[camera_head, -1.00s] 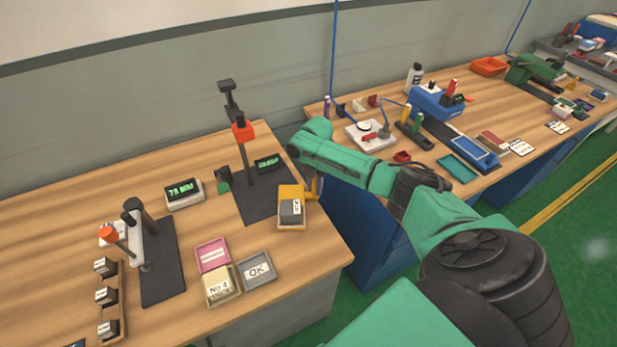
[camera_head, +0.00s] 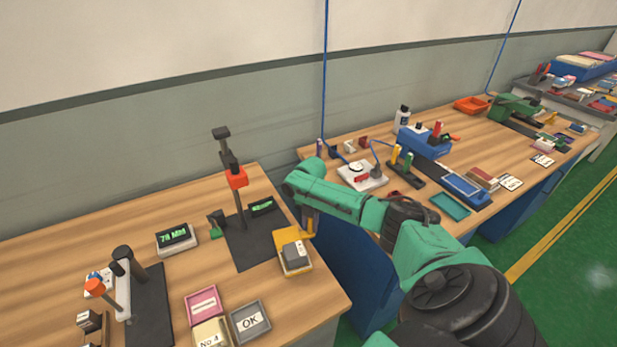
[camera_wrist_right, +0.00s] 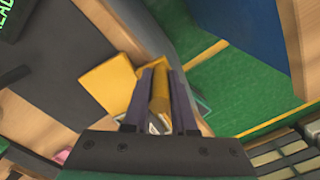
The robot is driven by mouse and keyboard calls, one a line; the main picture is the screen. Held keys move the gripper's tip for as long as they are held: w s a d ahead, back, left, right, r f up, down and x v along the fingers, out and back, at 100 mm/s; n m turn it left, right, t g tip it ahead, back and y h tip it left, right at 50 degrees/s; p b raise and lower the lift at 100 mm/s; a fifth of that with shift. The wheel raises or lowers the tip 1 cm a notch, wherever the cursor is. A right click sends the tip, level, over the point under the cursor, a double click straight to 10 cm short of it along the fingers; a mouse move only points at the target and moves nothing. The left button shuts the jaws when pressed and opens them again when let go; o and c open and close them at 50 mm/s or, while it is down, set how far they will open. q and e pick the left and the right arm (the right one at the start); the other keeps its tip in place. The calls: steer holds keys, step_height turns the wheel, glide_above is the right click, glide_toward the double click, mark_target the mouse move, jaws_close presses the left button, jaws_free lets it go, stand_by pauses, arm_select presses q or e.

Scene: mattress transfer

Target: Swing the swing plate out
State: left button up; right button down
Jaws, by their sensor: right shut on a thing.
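The swing plate (camera_head: 278,240) is a yellow plate at the right edge of the near table, by the corner of a black stand base. A grey block (camera_head: 295,254) with a white label sits on it. My right gripper (camera_head: 308,228) reaches down from the right and is shut on the plate's upright yellow handle. In the right wrist view the yellow handle (camera_wrist_right: 159,92) stands between the two dark fingers, with the yellow plate (camera_wrist_right: 104,82) just left of them. The block is mostly hidden there. My left gripper is not in view.
A black stand (camera_head: 238,195) with an orange-red part rises behind the plate. Grey OK (camera_head: 250,322) and pink (camera_head: 203,305) trays lie in front of it. A digital display (camera_head: 176,239) stands to the left. A gap separates this table from the far one (camera_head: 410,200).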

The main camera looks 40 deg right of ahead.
steer(key=shift+w+r, duration=0.1)
steer(key=shift+r, duration=0.05)
steer(key=c, duration=0.7)
jaws_free()
steer(key=shift+c, duration=0.2)
step_height(320, 180, up, 14)
steer(key=b, duration=0.1)
steer(key=shift+r+b, duration=0.2)
steer(key=shift+b, duration=0.2)
